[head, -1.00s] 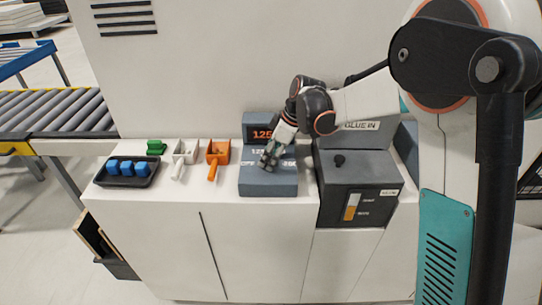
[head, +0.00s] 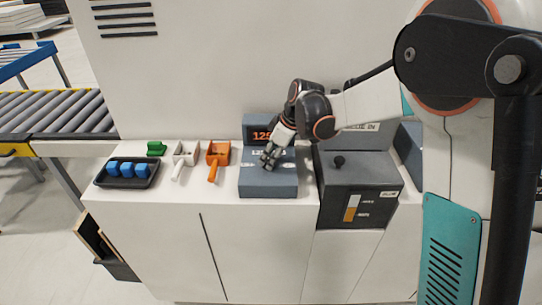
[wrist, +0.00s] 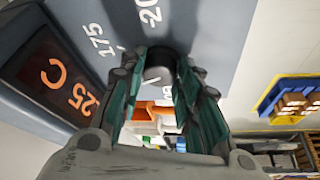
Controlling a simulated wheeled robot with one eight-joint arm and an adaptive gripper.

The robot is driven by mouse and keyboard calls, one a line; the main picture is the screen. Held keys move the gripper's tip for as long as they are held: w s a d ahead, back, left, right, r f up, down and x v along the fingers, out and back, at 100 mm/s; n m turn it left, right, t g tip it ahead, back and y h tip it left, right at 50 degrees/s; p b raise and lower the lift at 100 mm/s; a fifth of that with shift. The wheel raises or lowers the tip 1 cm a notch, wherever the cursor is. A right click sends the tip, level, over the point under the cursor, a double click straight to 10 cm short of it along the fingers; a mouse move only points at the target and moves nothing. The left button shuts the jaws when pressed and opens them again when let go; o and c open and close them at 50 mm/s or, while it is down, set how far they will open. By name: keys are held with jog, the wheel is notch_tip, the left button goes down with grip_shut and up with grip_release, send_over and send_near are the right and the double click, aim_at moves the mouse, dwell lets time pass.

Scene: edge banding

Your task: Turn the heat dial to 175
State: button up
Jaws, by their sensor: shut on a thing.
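The heat dial (wrist: 158,74) is a dark round knob on the blue-grey control box (head: 268,187), partly hidden by my fingers. My gripper (head: 268,160) reaches down onto the box from the right. In the wrist view my gripper (wrist: 160,62) has its green-padded fingers on either side of the dial, shut on it. Printed marks 175 (wrist: 97,38) and 200 (wrist: 150,12) show on the panel near the dial. The display (head: 262,134) glows orange and reads 125; in the wrist view the display (wrist: 62,85) is partly cut off, with a C visible. The dial's pointer direction cannot be made out.
Right of the control box stands a dark glue box (head: 360,188) with a black knob. To the left on the white top are an orange scoop (head: 217,158), a white scoop (head: 182,158), a green piece (head: 156,148) and a black tray (head: 110,180) of blue blocks.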

jog(key=m+t, duration=0.1)
jog(key=m, duration=0.1)
jog(key=m+h, duration=0.1)
jog(key=m, duration=0.2)
jog(key=shift+s+a+t, duration=0.15)
jog(key=shift+s+t, duration=0.05)
jog(key=shift+t, duration=0.2)
jog(key=m+h, duration=0.1)
jog(key=m, duration=0.4)
jog(key=shift+s+a+t+h, duration=0.1)
jog(key=shift+a+t+h, duration=0.05)
jog(key=shift+t+h, duration=0.2)
jog(key=o, duration=1.1)
jog(key=shift+c, duration=0.2)
jog(key=v, duration=0.7)
jog(key=shift+r, duration=0.2)
jog(key=shift+s, duration=0.1)
